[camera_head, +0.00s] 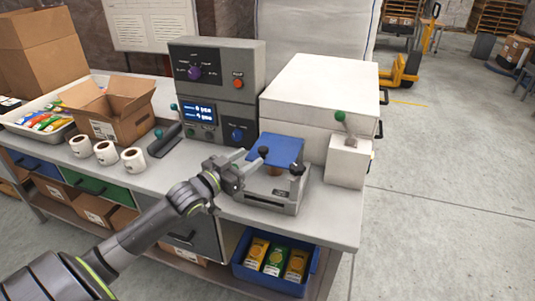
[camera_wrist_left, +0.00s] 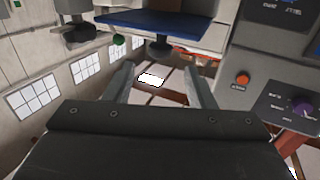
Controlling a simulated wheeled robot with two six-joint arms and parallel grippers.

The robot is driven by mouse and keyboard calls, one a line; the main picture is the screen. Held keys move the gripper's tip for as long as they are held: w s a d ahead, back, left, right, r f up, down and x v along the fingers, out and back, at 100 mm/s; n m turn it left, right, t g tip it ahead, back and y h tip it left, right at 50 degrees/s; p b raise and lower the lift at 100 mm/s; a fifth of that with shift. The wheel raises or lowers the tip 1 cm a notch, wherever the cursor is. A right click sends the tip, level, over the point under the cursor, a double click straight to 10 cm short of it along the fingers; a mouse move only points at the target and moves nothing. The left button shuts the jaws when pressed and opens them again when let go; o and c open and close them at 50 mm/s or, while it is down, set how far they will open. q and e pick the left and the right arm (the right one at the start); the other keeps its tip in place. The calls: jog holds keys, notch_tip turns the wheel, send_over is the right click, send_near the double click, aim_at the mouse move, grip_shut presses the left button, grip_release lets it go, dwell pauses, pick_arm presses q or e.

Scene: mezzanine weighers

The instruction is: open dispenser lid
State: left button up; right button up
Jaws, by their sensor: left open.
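No part is marked as a dispenser, so I cannot tell which lid is meant. A large white box (camera_head: 315,88) with a flat, closed top stands at the back right of the bench. A smaller white box (camera_head: 348,162) with a green-knobbed lever stands in front of it. A grey device (camera_head: 270,197) with a blue plate (camera_head: 283,151) and black knobs sits at the bench's front; the plate also shows in the left wrist view (camera_wrist_left: 155,22). My left gripper (camera_head: 272,168) is open and close beside this device; its apart fingers show in the left wrist view (camera_wrist_left: 160,85). Contact is unclear.
A grey control unit (camera_head: 218,90) with knobs and a display stands behind my left arm. White rolls (camera_head: 107,152), an open carton (camera_head: 108,108) and a white tray (camera_head: 18,117) lie left. A blue bin (camera_head: 262,276) with packets is below. Floor is open at right.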

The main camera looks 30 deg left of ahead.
aim_at(268, 155)
pick_arm(q)
jog(key=w, duration=0.3)
jog(key=w+d, duration=0.1)
jog(key=w, duration=0.2)
jog(key=w+b, duration=0.1)
jog(key=w, duration=0.1)
jog(key=shift+w+d, duration=0.2)
jog(key=shift+w, duration=0.2)
jog(key=shift+c, duration=0.4)
grip_shut()
